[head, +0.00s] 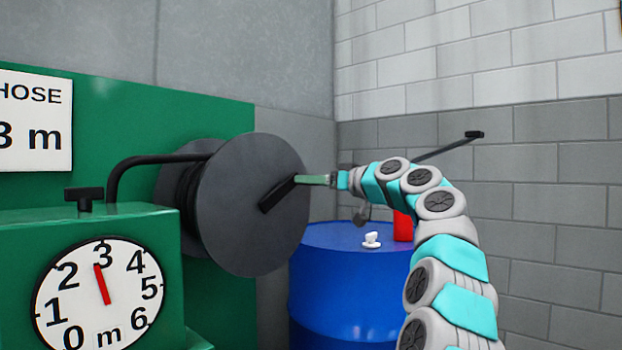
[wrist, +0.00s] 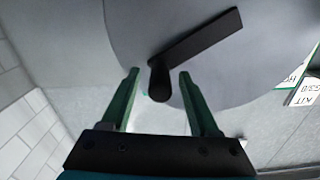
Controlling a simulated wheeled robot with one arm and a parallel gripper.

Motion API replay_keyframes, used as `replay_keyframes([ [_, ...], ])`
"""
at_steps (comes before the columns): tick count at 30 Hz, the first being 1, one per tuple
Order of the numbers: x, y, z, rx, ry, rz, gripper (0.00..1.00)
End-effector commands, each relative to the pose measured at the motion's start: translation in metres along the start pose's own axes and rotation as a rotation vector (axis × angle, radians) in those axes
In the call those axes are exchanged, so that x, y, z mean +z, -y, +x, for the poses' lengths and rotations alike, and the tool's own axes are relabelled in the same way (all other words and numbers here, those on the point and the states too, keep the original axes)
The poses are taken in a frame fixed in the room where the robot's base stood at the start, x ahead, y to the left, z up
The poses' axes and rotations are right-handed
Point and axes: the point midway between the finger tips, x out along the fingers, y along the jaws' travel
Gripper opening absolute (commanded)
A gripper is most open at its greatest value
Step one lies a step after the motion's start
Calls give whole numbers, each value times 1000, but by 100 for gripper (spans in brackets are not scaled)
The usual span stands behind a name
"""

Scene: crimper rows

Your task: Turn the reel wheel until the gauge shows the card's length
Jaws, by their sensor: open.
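The reel wheel (head: 252,200) is a dark grey disc on the green panel, with a black crank bar (head: 276,194) on its face. In the wrist view the crank bar (wrist: 205,38) ends in a black handle (wrist: 158,82). My gripper (wrist: 158,76) is open, with one green finger on each side of the handle. My gripper also shows in the head view (head: 312,180) at the crank. The gauge (head: 95,300) is a white dial marked 0 to 6 m. Its red needle points at about 3. The card (head: 35,115) reads "HOSE" and "3 m"; its left part is cut off.
A blue drum (head: 345,280) stands right of the wheel, with a small white object (head: 371,240) and a red object (head: 403,226) on top. A black pipe (head: 145,162) bends from the gauge box towards the reel. A grey block wall is behind my arm.

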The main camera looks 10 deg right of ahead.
Motion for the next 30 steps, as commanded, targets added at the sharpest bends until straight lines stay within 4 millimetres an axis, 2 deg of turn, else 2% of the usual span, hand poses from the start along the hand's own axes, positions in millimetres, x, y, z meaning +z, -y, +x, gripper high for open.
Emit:
replay_keyframes([
  [4,0,0,7,0,1,0,62],
  [13,0,0,8,0,0,0,60],
  [27,0,0,8,0,-1,0,8],
  [30,0,0,8,0,-1,0,0],
])
